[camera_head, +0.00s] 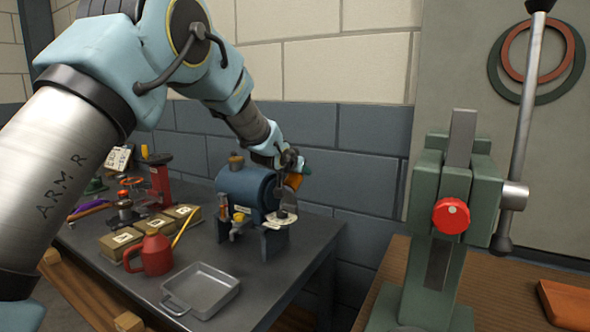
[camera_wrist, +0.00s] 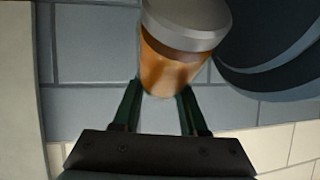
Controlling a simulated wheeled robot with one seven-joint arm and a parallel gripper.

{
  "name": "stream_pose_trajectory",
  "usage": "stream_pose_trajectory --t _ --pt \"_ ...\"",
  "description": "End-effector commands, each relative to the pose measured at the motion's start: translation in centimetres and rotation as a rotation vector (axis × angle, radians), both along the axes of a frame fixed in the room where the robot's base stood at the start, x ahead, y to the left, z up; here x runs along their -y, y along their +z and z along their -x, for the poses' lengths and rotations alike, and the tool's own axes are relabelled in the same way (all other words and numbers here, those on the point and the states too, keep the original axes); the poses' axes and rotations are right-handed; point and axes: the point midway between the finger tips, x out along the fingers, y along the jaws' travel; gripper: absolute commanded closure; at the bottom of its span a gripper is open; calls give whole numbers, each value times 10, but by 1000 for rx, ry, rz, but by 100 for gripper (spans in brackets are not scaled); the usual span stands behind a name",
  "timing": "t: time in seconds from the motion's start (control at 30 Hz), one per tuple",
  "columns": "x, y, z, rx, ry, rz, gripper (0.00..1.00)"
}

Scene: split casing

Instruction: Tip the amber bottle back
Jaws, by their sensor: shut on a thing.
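The amber bottle (camera_wrist: 172,68) is an orange see-through body with a grey cap-like end (camera_wrist: 185,22) in the wrist view. My gripper (camera_wrist: 160,86) is shut on it, with a dark green finger on each side of its body. In the head view my gripper (camera_head: 298,166) is above the right end of the blue machine. The amber bottle (camera_head: 293,181) shows there as a small tilted orange patch, partly hidden by the gripper and the machine. I cannot tell its exact tilt or whether it touches the machine.
The blue machine (camera_head: 247,187) stands on the dark workbench (camera_head: 308,262), close to the brick wall. A green press (camera_head: 440,230) is on the wooden table at right.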

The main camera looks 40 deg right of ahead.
Motion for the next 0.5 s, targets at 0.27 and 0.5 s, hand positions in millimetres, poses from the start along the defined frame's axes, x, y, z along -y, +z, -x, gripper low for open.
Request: stream_pose_trajectory --t 0.27,0.5 --pt "5 -22 11 -47 -1 -143 100" --pt "6 -26 13 -53 -1 -167 100"
